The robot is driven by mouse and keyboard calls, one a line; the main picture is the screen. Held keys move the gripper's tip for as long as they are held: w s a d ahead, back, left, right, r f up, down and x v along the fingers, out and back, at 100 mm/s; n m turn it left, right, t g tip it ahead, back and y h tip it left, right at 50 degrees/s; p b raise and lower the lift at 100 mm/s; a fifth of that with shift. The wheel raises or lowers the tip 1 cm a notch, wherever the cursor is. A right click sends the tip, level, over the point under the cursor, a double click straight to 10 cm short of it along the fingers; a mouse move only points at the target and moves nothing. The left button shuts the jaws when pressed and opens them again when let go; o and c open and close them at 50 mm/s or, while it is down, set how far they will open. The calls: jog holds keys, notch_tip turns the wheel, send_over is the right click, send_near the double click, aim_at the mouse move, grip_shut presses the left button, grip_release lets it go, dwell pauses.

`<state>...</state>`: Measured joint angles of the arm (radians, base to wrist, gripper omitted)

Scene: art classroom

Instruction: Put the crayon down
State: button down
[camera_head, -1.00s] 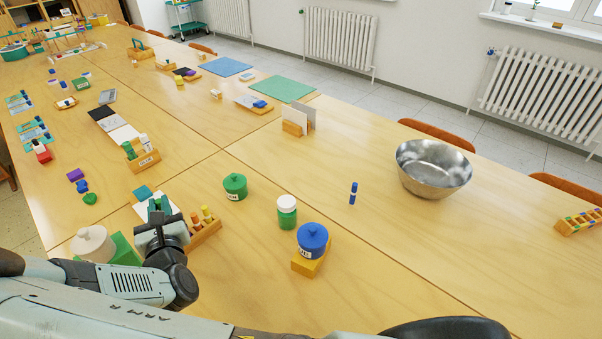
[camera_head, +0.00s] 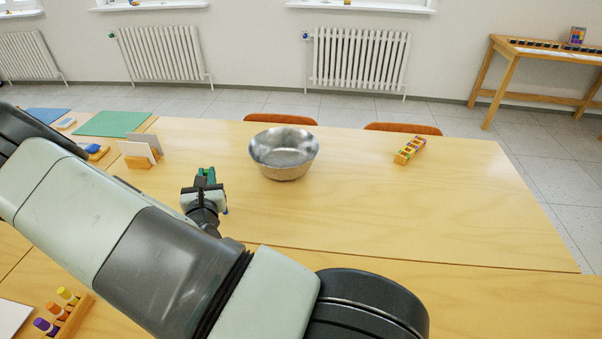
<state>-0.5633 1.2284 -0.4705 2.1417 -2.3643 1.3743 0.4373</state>
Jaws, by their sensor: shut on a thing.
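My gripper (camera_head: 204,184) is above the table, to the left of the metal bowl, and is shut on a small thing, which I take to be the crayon. Green and teal show at the jaws, but the crayon is too small to tell apart from the fingertips. A blue stick (camera_head: 226,210) shows just behind the gripper's right side, mostly hidden by it. My arm covers much of the left and the lower middle of the view.
The metal bowl (camera_head: 284,158) stands right of my gripper. A wooden holder with coloured pieces (camera_head: 410,151) lies further right. A card stand (camera_head: 139,161) is at left, and a block of crayons (camera_head: 66,314) at lower left. The table (camera_head: 420,215) right of the bowl is largely clear.

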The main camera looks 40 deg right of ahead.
jog(key=s+d+m+g+h, duration=0.2)
jog(key=s+d+m+h, duration=0.15)
jog(key=d, duration=0.85)
jog(key=shift+n, duration=0.35)
jog(key=shift+s+d+f, duration=0.1)
jog(key=shift+d+f, duration=0.05)
jog(key=shift+f, duration=2.4)
jog(key=shift+s+d+f, duration=0.1)
jog(key=shift+f, duration=2.4)
jog(key=shift+f, duration=0.15)
jog(key=c, duration=1.1)
grip_release()
